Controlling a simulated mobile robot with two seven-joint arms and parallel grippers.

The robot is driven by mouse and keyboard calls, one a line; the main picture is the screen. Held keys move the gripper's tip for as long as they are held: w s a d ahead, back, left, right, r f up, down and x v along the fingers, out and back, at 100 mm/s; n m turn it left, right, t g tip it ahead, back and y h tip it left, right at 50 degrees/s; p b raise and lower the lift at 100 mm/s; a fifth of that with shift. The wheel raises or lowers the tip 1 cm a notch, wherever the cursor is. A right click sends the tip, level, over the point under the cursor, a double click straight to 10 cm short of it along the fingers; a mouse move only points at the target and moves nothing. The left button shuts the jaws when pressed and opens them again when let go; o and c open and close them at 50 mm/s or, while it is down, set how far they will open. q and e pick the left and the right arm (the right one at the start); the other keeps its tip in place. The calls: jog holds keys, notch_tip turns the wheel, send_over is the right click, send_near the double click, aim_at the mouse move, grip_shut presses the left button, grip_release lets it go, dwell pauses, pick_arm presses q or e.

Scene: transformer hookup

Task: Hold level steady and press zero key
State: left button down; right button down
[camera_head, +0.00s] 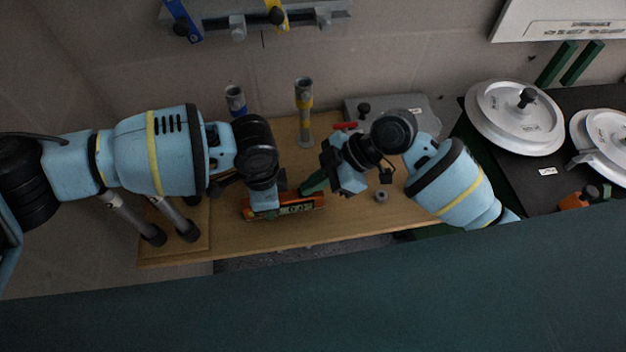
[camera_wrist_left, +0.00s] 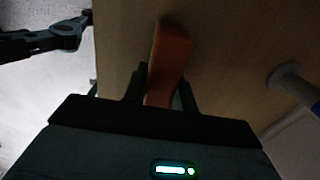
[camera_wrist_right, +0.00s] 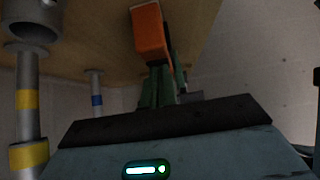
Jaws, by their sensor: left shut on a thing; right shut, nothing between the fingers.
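The orange level (camera_head: 288,207) with a small display lies along the front part of the wooden board in the head view. My left gripper (camera_head: 262,196) is shut on it near its left part. In the left wrist view the orange level (camera_wrist_left: 168,60) stands between the two fingers (camera_wrist_left: 160,88). My right gripper (camera_head: 312,184) is shut and empty, its tips close to the level's right part. In the right wrist view the level (camera_wrist_right: 150,35) shows just beyond the shut fingertips (camera_wrist_right: 160,75). I cannot tell whether they touch it. The zero key is too small to make out.
The wooden board (camera_head: 345,222) carries a yellow-banded post (camera_head: 304,112), a blue-banded post (camera_head: 236,100), a grey plate (camera_head: 425,108) and a small ring (camera_head: 381,196). White discs (camera_head: 515,115) sit on a dark surface to the right.

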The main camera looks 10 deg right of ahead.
pick_arm(q)
jog(key=shift+d, duration=0.15)
pick_arm(e)
jog(key=r, duration=0.4)
jog(key=shift+d+r, duration=0.1)
jog(key=shift+d, duration=0.2)
pick_arm(q)
jog(key=shift+f, duration=0.1)
pick_arm(e)
jog(key=v, duration=0.9)
jog(key=shift+r, duration=0.25)
pick_arm(q)
jog(key=c, duration=1.1)
grip_release()
jog(key=shift+o, duration=0.2)
notch_tip(320, 180, up, 12)
